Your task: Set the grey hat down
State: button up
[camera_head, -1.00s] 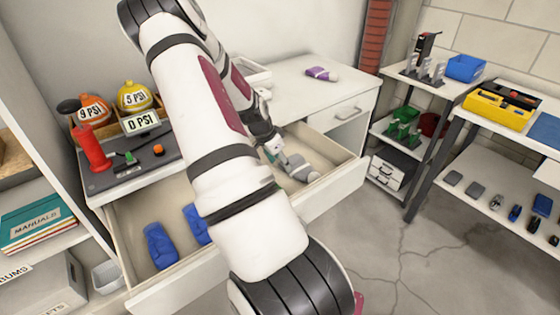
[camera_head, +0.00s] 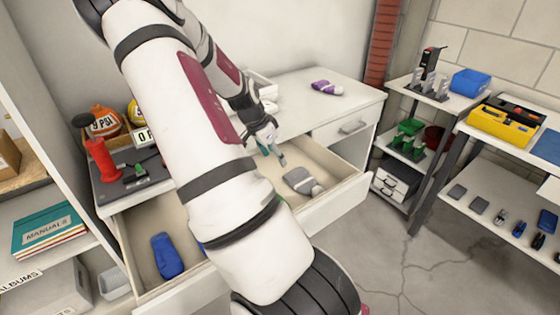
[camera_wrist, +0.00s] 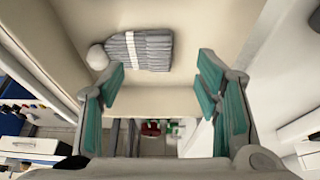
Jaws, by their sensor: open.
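The grey hat (camera_head: 301,181) has a pale stripe and a light pompom. It lies in the open right-hand drawer (camera_head: 338,201), near its front wall. In the wrist view the grey hat (camera_wrist: 143,50) lies flat on the drawer floor, clear of my fingers. My gripper (camera_head: 270,152) is above the drawer, up and to the left of the hat. In the wrist view my gripper (camera_wrist: 165,85) has its teal finger pads wide apart, with nothing between them.
Another open drawer at the left holds a blue item (camera_head: 167,255); my arm hides part of it. A purple hat (camera_head: 327,87) lies on the white top at the back. A workbench with a yellow case (camera_head: 499,113) stands at the right.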

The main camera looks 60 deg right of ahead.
jog(key=w+a+r+n+t+y, duration=0.25)
jog(key=a+r+n, duration=0.35)
jog(key=a, duration=0.8)
jog(key=w+a+r+n+t+y, duration=0.1)
jog(key=w+a+r+n+y, duration=0.2)
jog(key=a+r, duration=0.75)
jog(key=s+a+r+n, duration=0.2)
jog(key=s+a+n, duration=0.2)
jog(key=a, duration=0.4)
jog(key=s+a+r+n, duration=0.2)
jog(key=s+a+n, duration=0.25)
jog(key=a, duration=0.25)
jog(key=s+a+n+h, duration=0.1)
jog(key=s+a+n, duration=0.1)
jog(key=s+n, duration=0.1)
jog(key=s+a+r+n, duration=0.1)
jog(key=s+a+n, duration=0.2)
jog(key=s, duration=0.3)
jog(key=shift+s+h, duration=0.25)
jog(key=shift+h, duration=0.1)
jog(key=shift+a+r, duration=0.1)
notch_tip(320, 180, up, 18)
jog(key=t+p, duration=0.3)
jog(key=p, duration=1.3)
jog(key=shift+w+n, duration=0.1)
jog(key=shift+n, duration=0.15)
